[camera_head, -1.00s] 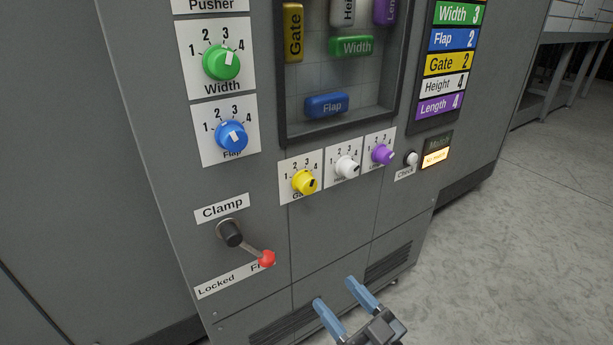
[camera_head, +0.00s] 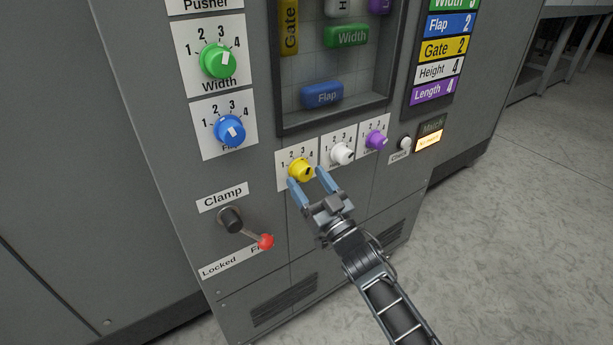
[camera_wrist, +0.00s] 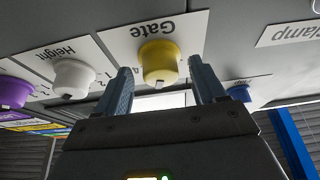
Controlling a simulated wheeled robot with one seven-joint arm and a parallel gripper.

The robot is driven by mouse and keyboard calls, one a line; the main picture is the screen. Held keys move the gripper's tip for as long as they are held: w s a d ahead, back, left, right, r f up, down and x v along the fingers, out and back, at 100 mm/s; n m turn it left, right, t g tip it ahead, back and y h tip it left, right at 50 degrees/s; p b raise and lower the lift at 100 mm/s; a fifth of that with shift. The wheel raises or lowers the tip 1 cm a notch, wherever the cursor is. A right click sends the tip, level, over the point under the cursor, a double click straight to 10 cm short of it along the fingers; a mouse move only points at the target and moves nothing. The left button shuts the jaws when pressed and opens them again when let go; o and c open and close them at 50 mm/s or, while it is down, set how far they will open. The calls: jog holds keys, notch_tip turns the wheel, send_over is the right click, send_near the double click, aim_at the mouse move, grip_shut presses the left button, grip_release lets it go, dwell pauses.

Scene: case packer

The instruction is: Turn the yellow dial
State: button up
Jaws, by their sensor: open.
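The yellow dial (camera_head: 301,170) is mounted on a white plate labelled Gate on the machine's front panel. It also shows in the wrist view (camera_wrist: 159,62), upside down, with its dark marker facing the camera. My gripper (camera_head: 307,178) is open, with two blue fingers pointing up at the panel just below and in front of the dial. In the wrist view the fingers (camera_wrist: 162,78) stand on either side of the dial, with space between them and it. I cannot tell whether the fingertips reach past the dial's front face.
The white Height dial (camera_head: 341,154) sits close to the right, then the purple dial (camera_head: 376,140). The blue Flap dial (camera_head: 230,130) is up and left. The Clamp lever's red knob (camera_head: 266,241) juts out at lower left. A display (camera_head: 440,70) lists Gate 2.

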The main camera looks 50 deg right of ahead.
jog(key=shift+w+d+r, duration=0.2)
jog(key=shift+w+r, duration=0.1)
jog(key=shift+w, duration=0.3)
jog(key=c, duration=0.8)
